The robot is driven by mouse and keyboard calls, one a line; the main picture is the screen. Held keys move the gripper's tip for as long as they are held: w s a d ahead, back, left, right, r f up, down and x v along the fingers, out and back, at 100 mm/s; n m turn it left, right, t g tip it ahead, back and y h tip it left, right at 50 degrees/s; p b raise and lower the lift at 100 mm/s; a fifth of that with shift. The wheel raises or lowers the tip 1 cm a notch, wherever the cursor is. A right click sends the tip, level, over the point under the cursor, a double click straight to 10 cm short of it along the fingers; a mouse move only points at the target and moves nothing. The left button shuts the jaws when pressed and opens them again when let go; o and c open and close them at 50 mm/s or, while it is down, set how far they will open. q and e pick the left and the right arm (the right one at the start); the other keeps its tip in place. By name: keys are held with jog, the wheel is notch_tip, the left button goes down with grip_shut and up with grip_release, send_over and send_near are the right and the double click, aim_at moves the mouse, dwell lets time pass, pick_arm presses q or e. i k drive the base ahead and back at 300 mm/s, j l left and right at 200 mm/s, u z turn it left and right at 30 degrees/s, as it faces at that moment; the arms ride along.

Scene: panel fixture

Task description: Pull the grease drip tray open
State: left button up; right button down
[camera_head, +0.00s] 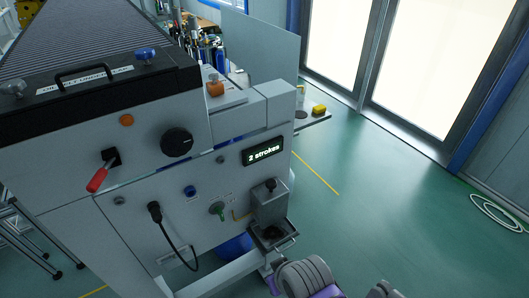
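The grease drip tray (271,237) is a small dark tray low on the right of the machine's front panel, under a grey metal dispenser box (270,203). A thin bar handle (287,243) shows at its front edge. How far the tray is out I cannot tell. A grey, ribbed part of my arm with purple pieces is at the bottom edge, below and apart from the tray. A purple tip there may belong to my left gripper (271,284), but its fingers do not show clearly. Another grey part of mine shows at the bottom right; no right gripper fingers are visible.
The panel (190,215) carries a red lever (98,178), a black knob (176,142), a plugged black cable (175,237), a green valve (217,208) and a display (263,151) reading "2 strokes". Open green floor (390,205) lies to the right.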

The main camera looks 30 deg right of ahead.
aim_at(271, 236)
jog(key=z, duration=1.25)
jog(key=i+j+u, duration=0.15)
jog(key=i+j, duration=0.15)
jog(key=i, duration=0.2)
